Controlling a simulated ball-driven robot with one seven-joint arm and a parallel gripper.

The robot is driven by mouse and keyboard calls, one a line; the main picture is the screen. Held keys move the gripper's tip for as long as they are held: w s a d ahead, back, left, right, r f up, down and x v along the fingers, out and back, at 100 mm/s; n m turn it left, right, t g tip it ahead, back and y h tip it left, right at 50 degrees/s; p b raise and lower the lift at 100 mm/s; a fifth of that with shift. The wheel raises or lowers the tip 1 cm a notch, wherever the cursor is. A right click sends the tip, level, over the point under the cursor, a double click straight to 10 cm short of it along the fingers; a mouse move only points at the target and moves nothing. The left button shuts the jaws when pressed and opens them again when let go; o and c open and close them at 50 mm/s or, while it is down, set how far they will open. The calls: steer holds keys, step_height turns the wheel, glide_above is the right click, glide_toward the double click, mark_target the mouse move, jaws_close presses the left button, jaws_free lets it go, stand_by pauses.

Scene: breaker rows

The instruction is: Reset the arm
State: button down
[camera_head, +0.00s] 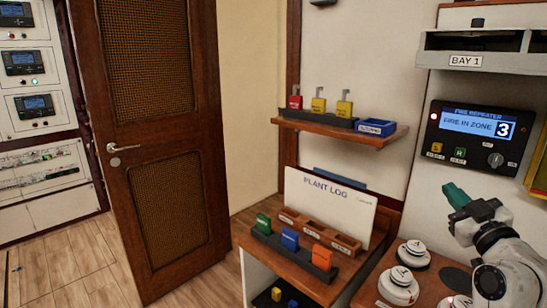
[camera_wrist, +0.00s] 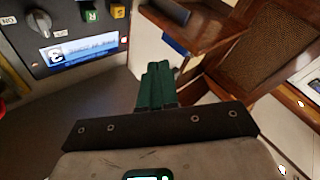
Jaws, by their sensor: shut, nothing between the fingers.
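My arm (camera_head: 497,245) rises at the right of the head view, in front of the wall panel. My gripper (camera_head: 455,194) has green fingers that are pressed together, with nothing between them. In the wrist view my gripper (camera_wrist: 157,75) also shows as shut green fingers in front of the dark mount. It touches nothing that I can see and hangs in free air below the fire repeater panel (camera_head: 470,122).
A wooden shelf (camera_head: 390,138) holds padlocks and a blue tray. Round white pieces (camera_head: 398,285) stand beside my arm. A brown door (camera_head: 165,150) is at left.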

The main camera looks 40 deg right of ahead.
steer(key=w+a+f+n+g+y, duration=0.1)
steer(key=w+a+f+g+y, duration=0.3)
steer(key=a+f, duration=0.8)
steer(key=w+a+f+g+y, duration=0.1)
steer(key=w+a+f+y, duration=0.5)
steer(key=a+f, duration=0.6)
steer(key=s+a+f+g+y, duration=0.1)
steer(key=s+a+f+g, duration=0.4)
steer(key=s+f, duration=0.3)
steer(key=s+a+f+n+g+y, duration=0.1)
steer(key=s+a+f+g, duration=0.3)
steer(key=s+a+f, duration=0.3)
steer(key=shift+s+f+g+y, duration=0.3)
steer(key=shift+s+f+g, duration=0.15)
steer(key=shift+f, duration=0.15)
